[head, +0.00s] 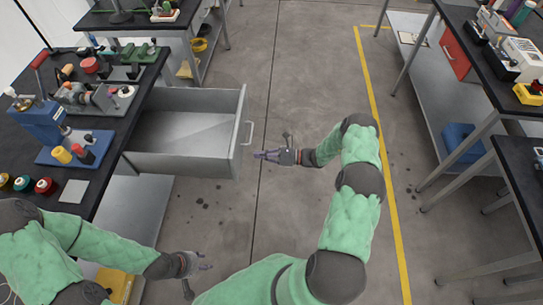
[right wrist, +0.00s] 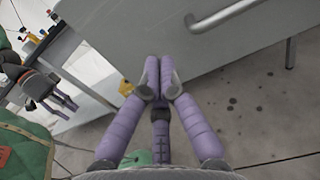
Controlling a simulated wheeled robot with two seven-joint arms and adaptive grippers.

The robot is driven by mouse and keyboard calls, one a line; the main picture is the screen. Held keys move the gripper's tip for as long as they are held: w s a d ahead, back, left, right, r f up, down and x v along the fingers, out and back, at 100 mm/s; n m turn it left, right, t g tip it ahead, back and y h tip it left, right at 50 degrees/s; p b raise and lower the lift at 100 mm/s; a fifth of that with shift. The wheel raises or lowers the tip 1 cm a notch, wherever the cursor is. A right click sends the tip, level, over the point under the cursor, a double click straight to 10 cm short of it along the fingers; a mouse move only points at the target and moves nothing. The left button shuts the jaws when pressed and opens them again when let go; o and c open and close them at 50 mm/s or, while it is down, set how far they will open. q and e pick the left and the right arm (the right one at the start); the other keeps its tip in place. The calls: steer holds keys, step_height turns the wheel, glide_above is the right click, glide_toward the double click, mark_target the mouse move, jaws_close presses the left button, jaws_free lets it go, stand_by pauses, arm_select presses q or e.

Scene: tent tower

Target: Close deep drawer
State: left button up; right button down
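The deep drawer (head: 187,163) is a grey metal box, pulled out to the right from under the left workbench and empty inside. Its front panel carries a bar handle (head: 249,133), also in the right wrist view (right wrist: 237,10). My right gripper (head: 258,155) is just right of the front panel, below the handle in the picture, pointing at it with a small gap. In the right wrist view its purple fingertips (right wrist: 158,68) are together with nothing between them, before the grey front (right wrist: 130,30). My left gripper (head: 207,261) is low, apart from the drawer, fingers spread and empty.
The left workbench (head: 20,120) holds a blue machine (head: 38,122), a vise, spools and small tools. Open floor (head: 310,85) lies right of the drawer. A yellow floor line (head: 372,85) and more benches (head: 508,150) stand further right.

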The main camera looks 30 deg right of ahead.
mark_target(239, 154)
arm_select(q)
steer(key=shift+f+b, duration=0.4)
steer(key=shift+f, duration=0.1)
arm_select(e)
steer(key=x, duration=0.5)
steer(key=shift+w+a, duration=0.15)
steer(key=shift+a, duration=0.1)
